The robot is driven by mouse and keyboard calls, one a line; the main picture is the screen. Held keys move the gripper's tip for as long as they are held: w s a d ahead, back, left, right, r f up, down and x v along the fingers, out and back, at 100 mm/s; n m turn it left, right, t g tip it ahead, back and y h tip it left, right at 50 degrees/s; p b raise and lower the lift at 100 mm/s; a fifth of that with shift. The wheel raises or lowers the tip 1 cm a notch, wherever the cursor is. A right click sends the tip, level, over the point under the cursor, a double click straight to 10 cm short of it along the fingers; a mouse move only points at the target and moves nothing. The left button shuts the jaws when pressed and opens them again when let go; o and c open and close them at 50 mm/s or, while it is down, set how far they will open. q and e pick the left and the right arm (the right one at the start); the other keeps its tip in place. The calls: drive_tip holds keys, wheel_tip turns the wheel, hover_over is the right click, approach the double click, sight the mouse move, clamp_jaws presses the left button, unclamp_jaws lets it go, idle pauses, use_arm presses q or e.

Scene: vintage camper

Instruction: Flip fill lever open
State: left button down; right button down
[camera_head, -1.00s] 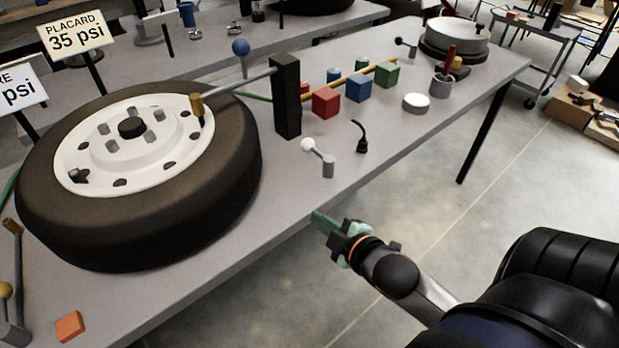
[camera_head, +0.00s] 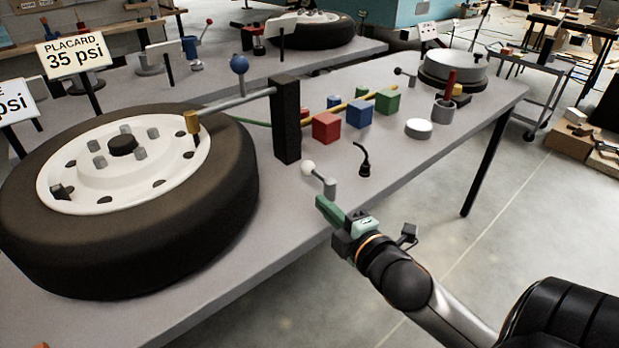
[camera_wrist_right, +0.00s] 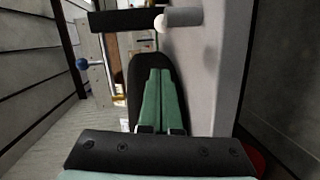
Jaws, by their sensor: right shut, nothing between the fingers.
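A small lever with a white ball knob (camera_head: 308,168) stands on a short grey post (camera_head: 330,187) near the table's front edge. I cannot tell for sure that it is the fill lever. The white ball (camera_wrist_right: 160,23) and a grey cylinder (camera_wrist_right: 184,16) show at the top of the right wrist view. My right gripper (camera_head: 322,203) has green fingers, shut and empty, just in front of the post; in the head view they look close to it, contact unclear. The fingers show shut in the wrist view too (camera_wrist_right: 160,95). My left gripper is not in view.
A tyre on a white wheel (camera_head: 235,190) fills the table's left side. A black upright post (camera_head: 286,120) holds a blue-knobbed arm (camera_head: 238,63). A black curved hook (camera_head: 364,160), red block (camera_head: 326,127), blue block (camera_head: 359,115) and white disc (camera_head: 418,128) stand right of the lever.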

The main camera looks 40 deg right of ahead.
drive_tip(key=w, duration=0.5)
drive_tip(key=w+d+f, duration=0.1)
drive_tip(key=w, duration=0.2)
drive_tip(key=shift+b, duration=0.35)
drive_tip(key=shift+w+d+f+b, duration=0.15)
drive_tip(key=shift+w+d+f, duration=0.1)
drive_tip(key=shift+w+d, duration=0.35)
drive_tip(key=shift+w+d+f+b, duration=0.15)
drive_tip(key=shift+w+d+f, duration=0.05)
drive_tip(key=shift+w+d, duration=0.65)
drive_tip(key=shift+d, duration=0.05)
